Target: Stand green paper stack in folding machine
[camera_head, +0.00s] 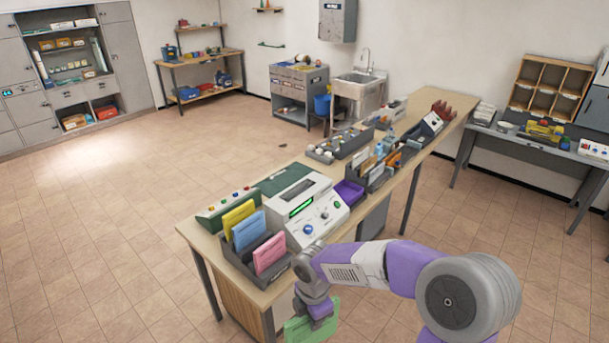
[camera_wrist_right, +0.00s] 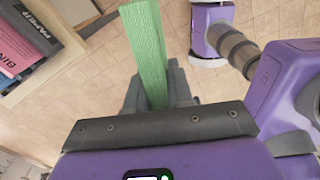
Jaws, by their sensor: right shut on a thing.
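The green paper stack (camera_head: 312,325) is held in my right gripper (camera_head: 318,309), low in front of the near end of the long table. In the right wrist view the green paper stack (camera_wrist_right: 146,45) stands between the two fingers of my right gripper (camera_wrist_right: 155,90), which are shut on it. The folding machine (camera_head: 305,205) is the white and grey device with a green display and knobs on the long table, left of and above the gripper. My left gripper does not show.
A dark rack (camera_head: 255,262) beside the machine holds yellow (camera_head: 238,218), blue (camera_head: 249,230) and pink (camera_head: 270,252) paper stacks. A purple tray (camera_head: 348,192) and sorting boxes stand farther along the long table (camera_head: 410,150). The floor at left is clear.

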